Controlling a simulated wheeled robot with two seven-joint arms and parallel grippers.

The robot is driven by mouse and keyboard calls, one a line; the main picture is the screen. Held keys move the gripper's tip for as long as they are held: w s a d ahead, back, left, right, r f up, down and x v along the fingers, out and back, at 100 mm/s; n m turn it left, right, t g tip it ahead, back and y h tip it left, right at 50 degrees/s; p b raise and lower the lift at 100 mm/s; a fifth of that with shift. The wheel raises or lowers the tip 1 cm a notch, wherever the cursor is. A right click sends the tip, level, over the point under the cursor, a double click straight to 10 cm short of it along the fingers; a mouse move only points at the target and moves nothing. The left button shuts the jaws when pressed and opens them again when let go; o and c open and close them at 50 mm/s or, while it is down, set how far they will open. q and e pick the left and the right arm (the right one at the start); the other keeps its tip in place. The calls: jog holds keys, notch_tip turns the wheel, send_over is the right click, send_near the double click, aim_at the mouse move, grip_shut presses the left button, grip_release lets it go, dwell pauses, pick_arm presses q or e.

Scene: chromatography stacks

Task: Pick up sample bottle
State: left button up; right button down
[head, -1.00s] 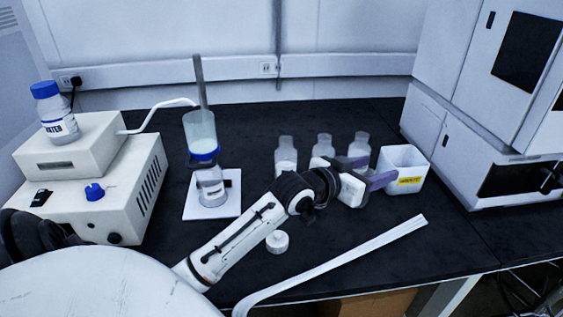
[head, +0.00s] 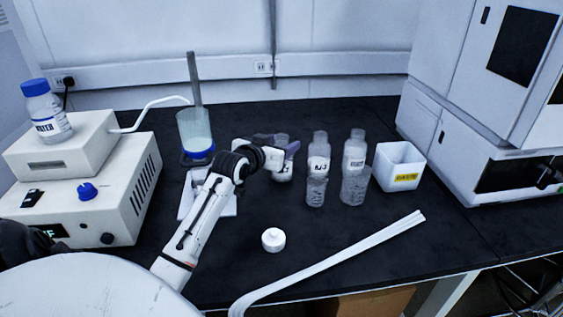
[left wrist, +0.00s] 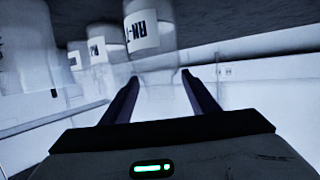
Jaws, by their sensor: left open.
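Three clear sample bottles with white labels stand in a row on the black bench: a left one (head: 284,175), a middle one (head: 317,172) and a right one (head: 354,170). My left gripper (head: 279,143) is open at the left bottle, partly covering it in the head view. In the left wrist view, a bottle labelled "RN" (left wrist: 150,45) stands ahead, between the lines of the two open fingers (left wrist: 160,88). Whether the fingers flank it or stop just short of it, I cannot tell. My right gripper is not in view.
A white open box (head: 400,170) with a yellow label stands right of the bottles. A white cap (head: 273,239) and white strips (head: 340,262) lie in front. A large cabinet is right.

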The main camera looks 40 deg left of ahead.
pick_arm(q)
jog(key=x, duration=0.4)
jog(key=shift+w+r, duration=0.15)
jog(key=shift+w, duration=0.05)
grip_shut()
